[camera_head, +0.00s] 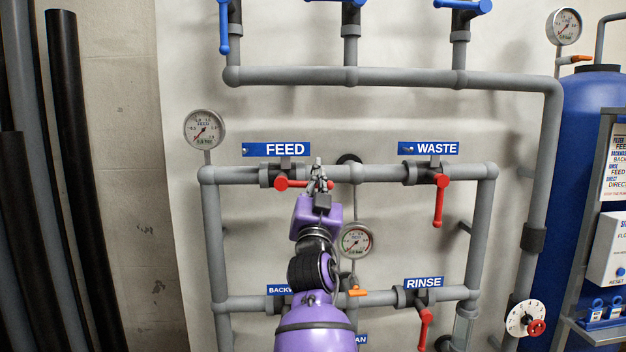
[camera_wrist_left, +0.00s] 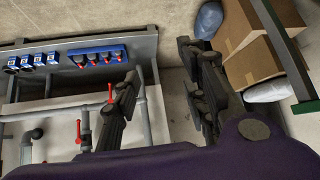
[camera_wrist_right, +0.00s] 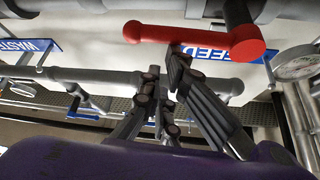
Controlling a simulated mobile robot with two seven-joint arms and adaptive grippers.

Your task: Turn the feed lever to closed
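The red feed lever (camera_head: 290,184) is below the FEED sign (camera_head: 276,149) and lies level along the grey pipe, its free end to the right. It also shows large in the right wrist view (camera_wrist_right: 195,38). My right gripper (camera_head: 318,166) is at the lever's free half. In the right wrist view its fingertips (camera_wrist_right: 164,70) are slightly parted, with one tip overlapping the lever's edge. I see no lever clasped between them; whether they touch it is unclear. My left gripper (camera_wrist_left: 160,66) is open and empty, away from the lever, and out of the head view.
The red waste lever (camera_head: 438,202) and red rinse lever (camera_head: 424,328) hang down to the right. A gauge (camera_head: 355,241) is close beside my right arm. Another gauge (camera_head: 204,130) stands left of the FEED sign. The left wrist view shows a cardboard box (camera_wrist_left: 262,45).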

